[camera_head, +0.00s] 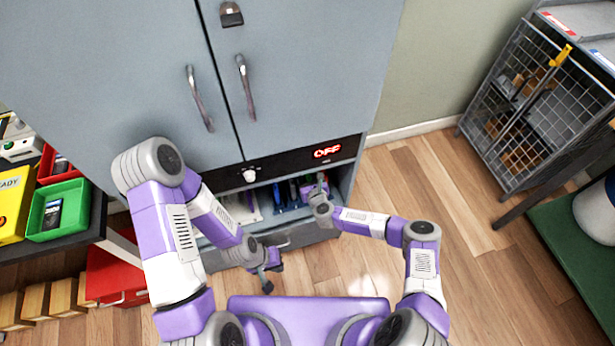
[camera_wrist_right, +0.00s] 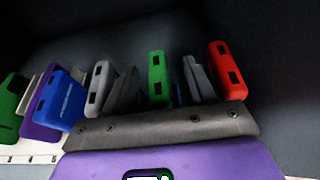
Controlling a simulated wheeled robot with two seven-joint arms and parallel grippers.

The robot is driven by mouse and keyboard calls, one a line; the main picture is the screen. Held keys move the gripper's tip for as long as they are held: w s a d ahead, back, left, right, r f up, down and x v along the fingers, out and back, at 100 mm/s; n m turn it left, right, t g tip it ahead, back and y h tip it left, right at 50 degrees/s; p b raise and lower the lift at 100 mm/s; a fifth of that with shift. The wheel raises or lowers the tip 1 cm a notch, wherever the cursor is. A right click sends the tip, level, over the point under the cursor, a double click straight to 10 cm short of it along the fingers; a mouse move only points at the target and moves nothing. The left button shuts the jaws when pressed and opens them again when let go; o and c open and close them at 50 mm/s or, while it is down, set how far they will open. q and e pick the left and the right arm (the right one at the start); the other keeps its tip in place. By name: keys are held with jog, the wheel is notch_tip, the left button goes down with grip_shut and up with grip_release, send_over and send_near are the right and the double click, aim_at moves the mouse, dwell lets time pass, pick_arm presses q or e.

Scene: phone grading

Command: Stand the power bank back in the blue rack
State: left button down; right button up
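The blue rack (camera_head: 280,206) is in the open shelf at the bottom of the cabinet, with dark upright items in it. My right gripper (camera_head: 318,186) reaches into the shelf at the rack's right end. In the right wrist view its two grey fingers (camera_wrist_right: 160,88) are apart, one on each side of a green power bank (camera_wrist_right: 157,76); gaps show beside it. Which one the task means I cannot tell. My left gripper (camera_head: 270,278) is open and empty, in front of the shelf.
A blue block (camera_wrist_right: 60,102), a purple one (camera_wrist_right: 38,125) and another green one (camera_wrist_right: 12,108) lean at the left in the wrist view. The cabinet doors (camera_head: 290,80) are closed above the shelf. A green bin (camera_head: 72,190) stands left; a wire cage (camera_head: 530,110) stands right.

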jog(key=s+a+r+n+g+y+p, duration=0.1)
jog(key=s+r+n+g+y+p, duration=0.15)
jog(key=s+n, duration=0.65)
jog(key=s+a+r+n+g+y+p, duration=0.1)
jog(key=s+r+n+g+p, duration=0.25)
jog(key=s+n, duration=0.55)
jog(key=s+d+r+n+g+h+p, duration=0.1)
jog(key=s+d+r+n+g+h, duration=0.1)
jog(key=s+d+n, duration=0.3)
jog(key=s+d+r+n+g+h+p, duration=0.1)
jog(key=s+d+r+n+g, duration=0.3)
jog(key=s, duration=0.6)
jog(key=d+n+p, duration=0.1)
jog(key=d+n, duration=0.1)
jog(key=d, duration=0.1)
jog(key=shift+s+d+r+n+g+h, duration=0.2)
jog(key=shift+d+r+n+g+h, duration=0.1)
jog(key=shift+g+h, duration=0.1)
